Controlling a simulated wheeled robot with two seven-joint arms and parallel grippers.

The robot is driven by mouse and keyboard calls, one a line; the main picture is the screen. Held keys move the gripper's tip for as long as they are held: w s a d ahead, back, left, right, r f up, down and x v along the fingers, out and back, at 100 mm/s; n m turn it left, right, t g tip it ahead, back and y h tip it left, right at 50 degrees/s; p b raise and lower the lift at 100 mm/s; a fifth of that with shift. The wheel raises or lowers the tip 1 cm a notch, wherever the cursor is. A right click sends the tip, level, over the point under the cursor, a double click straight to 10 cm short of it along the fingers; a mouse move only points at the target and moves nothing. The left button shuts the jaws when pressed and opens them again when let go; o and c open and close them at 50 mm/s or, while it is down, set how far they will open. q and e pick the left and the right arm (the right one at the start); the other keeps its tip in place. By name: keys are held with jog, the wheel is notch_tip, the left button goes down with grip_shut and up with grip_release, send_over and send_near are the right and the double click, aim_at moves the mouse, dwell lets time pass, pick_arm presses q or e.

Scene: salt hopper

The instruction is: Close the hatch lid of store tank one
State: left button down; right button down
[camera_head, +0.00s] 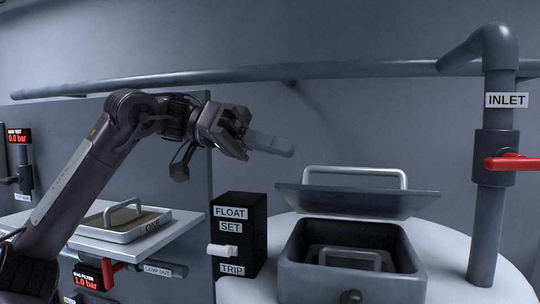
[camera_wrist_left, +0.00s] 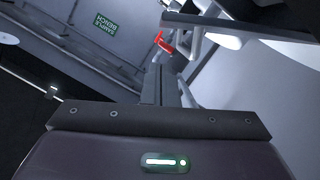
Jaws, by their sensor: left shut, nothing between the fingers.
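The hatch lid (camera_head: 345,202) is a grey plate with a pale bar handle (camera_head: 355,172). It stands open, tilted above the back of the grey hatch box (camera_head: 350,284) on a white rounded tank top. The box is open at the top and a pale handle-like frame (camera_head: 348,258) shows inside. No number shows on this tank in view. My left gripper (camera_head: 288,150) is shut and empty, in the air to the left of the lid and above it, apart from it. Its fingers point right. My right gripper is not in view.
A black box (camera_head: 238,234) with a white float switch stands left of the hatch. The inlet pipe (camera_head: 489,220) with a red lever (camera_head: 513,162) rises at right. A long pipe (camera_head: 300,71) crosses the wall.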

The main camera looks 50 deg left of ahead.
pick_arm(q)
jog(key=s+f, duration=0.2)
jog(key=f, duration=0.1)
jog(key=shift+d, duration=0.15)
jog(key=shift+w+d, duration=0.1)
jog(key=shift+w, duration=0.05)
jog(key=shift+f, duration=0.1)
